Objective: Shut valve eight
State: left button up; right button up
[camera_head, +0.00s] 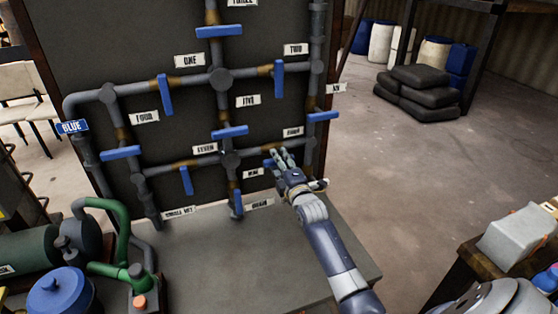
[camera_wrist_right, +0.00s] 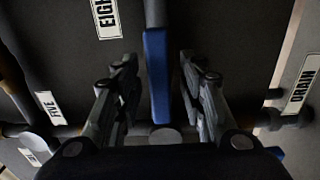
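The label for valve eight (camera_head: 293,132) is on the dark panel, above my right gripper. Valve eight's blue handle (camera_wrist_right: 157,75) shows in the right wrist view, with its "EIGHT" label (camera_wrist_right: 106,18) at upper left. In the head view my gripper hides this handle. My right gripper (camera_head: 278,157) is open at the panel. In the wrist view its fingers (camera_wrist_right: 160,95) stand on both sides of the handle, with a gap on each side. The handle looks in line with a grey pipe (camera_wrist_right: 155,12) above it in that picture. My left gripper is not in view.
Other blue valve handles sit close by, including valve seven's (camera_head: 186,181), one beneath label five (camera_head: 230,132) and one at the right pipe (camera_head: 323,116). Grey pipes cross the panel (camera_head: 160,50). A green pump (camera_head: 40,248) stands at lower left.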

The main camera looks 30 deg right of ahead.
jog(key=shift+w+d, duration=0.1)
jog(key=shift+w, duration=0.25)
grip_shut()
